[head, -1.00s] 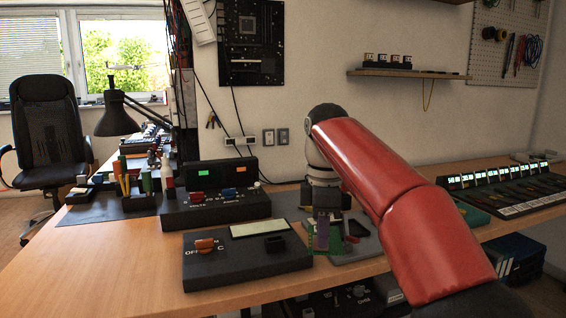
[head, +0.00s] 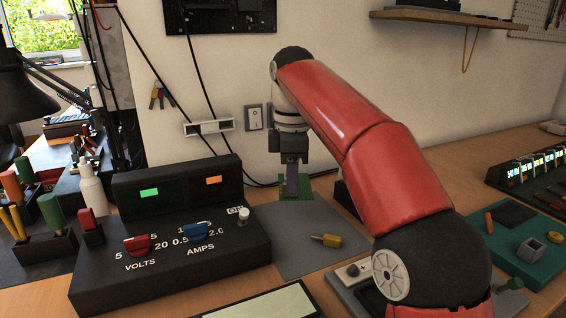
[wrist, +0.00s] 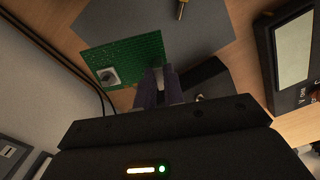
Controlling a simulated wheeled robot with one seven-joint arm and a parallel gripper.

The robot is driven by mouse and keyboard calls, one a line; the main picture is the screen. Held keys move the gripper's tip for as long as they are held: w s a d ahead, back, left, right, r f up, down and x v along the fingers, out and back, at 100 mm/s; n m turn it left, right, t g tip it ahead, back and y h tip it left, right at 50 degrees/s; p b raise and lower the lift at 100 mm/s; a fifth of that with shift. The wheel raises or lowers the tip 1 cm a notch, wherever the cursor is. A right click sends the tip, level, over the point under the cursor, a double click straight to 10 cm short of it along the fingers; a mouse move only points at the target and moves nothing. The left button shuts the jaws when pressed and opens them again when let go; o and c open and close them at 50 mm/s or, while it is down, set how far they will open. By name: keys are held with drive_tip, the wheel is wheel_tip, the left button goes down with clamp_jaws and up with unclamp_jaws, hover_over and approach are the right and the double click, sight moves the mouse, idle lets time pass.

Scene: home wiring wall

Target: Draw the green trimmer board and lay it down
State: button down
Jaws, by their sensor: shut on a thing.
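My gripper (head: 292,188) is shut on the green trimmer board (head: 304,196). The purple-grey fingers grip it near its edge, over the back part of the grey mat (head: 290,262). In the wrist view the board (wrist: 140,50) extends up and left of the fingers (wrist: 158,88), and a light grey square trimmer with a round knob (wrist: 107,76) shows on its face. The mat (wrist: 205,35) shows behind it. I cannot tell whether the board touches the mat. The fingers hide part of the board.
A yellow-handled tool (head: 326,240) lies on the mat. A black power supply with red and blue knobs (head: 170,240) stands left of the mat, and a meter with a pale screen (head: 268,305) in front. A grey tray (head: 352,274) is at right. The wall rises behind.

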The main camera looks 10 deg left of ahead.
sight(291, 197)
drive_tip(key=shift+w+a+f, duration=0.1)
drive_tip(key=shift+w+a, duration=0.05)
drive_tip(key=shift+w, duration=0.15)
drive_tip(key=shift+f, duration=3.3)
drive_tip(key=shift+f+b, duration=0.35)
drive_tip(key=shift+f, duration=0.25)
drive_tip(key=c, duration=1.4)
unclamp_jaws()
drive_tip(key=shift+c, duration=0.2)
drive_tip(key=shift+r, duration=0.2)
